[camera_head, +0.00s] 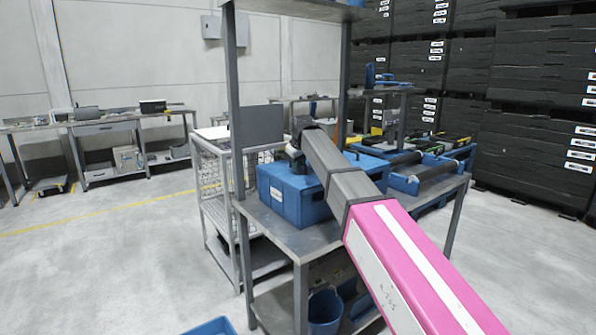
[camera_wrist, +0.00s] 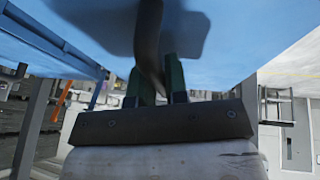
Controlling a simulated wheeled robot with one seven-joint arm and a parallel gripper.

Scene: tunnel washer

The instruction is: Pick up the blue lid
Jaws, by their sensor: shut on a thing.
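The blue lid (camera_head: 347,168) is the flat top on the blue box (camera_head: 300,205), which stands on the grey metal table. I cannot tell whether there is a gap between lid and box. My gripper (camera_head: 298,163) points down over the left part of the lid, partly hidden by my arm. In the wrist view the lid's blue surface (camera_wrist: 240,25) fills the top of the picture. There, my gripper's dark green fingers (camera_wrist: 154,80) are shut on a dark curved handle (camera_wrist: 149,35) of the lid.
A grey upright post (camera_head: 236,100) and a shelf overhead (camera_head: 300,8) stand close to my gripper. A wire cage cart (camera_head: 212,190) is left of the table. A blue roller unit (camera_head: 425,170) is to the right. A blue bucket (camera_head: 325,308) stands below.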

